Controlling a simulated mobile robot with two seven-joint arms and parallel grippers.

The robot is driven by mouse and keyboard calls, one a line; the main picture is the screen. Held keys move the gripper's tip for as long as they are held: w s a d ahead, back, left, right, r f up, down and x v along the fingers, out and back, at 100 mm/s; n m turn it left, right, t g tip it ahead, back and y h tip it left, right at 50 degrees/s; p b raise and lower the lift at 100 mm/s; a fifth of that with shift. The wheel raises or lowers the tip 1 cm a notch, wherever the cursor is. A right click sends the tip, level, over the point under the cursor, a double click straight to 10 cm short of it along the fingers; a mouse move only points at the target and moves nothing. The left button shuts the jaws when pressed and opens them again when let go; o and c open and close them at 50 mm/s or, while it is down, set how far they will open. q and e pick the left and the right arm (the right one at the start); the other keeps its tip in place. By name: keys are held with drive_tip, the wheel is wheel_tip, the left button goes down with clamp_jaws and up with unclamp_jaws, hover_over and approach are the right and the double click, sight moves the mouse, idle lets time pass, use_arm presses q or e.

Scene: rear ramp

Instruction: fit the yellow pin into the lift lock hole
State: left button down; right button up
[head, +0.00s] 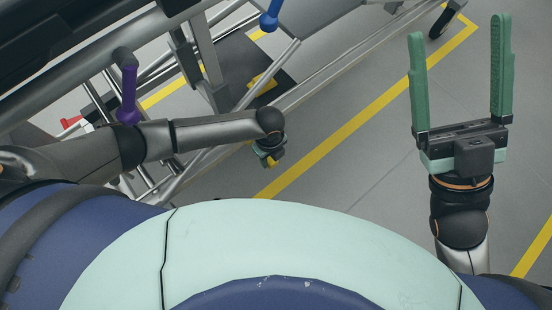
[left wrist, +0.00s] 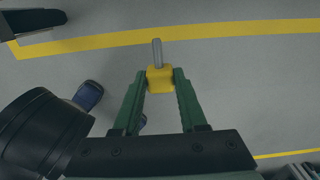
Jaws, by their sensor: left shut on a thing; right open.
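The yellow pin (left wrist: 160,77) is between the green fingertips of my left gripper (left wrist: 161,84) in the left wrist view. The gripper is shut on its yellow block-shaped head, and its grey shaft points away from the fingers. In the head view my left gripper (head: 270,157) hangs beside the metal frame, with a bit of yellow showing at its tips. My right gripper (head: 459,30) is open and empty over the floor at the right, its green fingers wide apart. I cannot make out the lift lock hole in either view.
A metal tube frame (head: 295,92) runs diagonally at the upper left, with a purple handle (head: 128,95) and a blue handle (head: 270,16). A dark plate (head: 240,58) shows behind its bars. The grey floor with yellow lines is clear between my grippers.

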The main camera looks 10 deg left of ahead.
use_arm(q)
drive_tip(key=shift+w+a, duration=0.85)
drive_tip(key=shift+a, duration=0.2)
drive_tip(key=shift+p, duration=0.65)
idle(1.0)
drive_tip(key=shift+w+a, duration=0.75)
drive_tip(key=shift+a, duration=0.2)
drive_tip(key=shift+w+a, duration=0.7)
drive_tip(key=shift+a, duration=0.25)
idle(0.6)
drive_tip(key=shift+c, duration=2)
unclamp_jaws()
drive_tip(key=shift+d, duration=0.1)
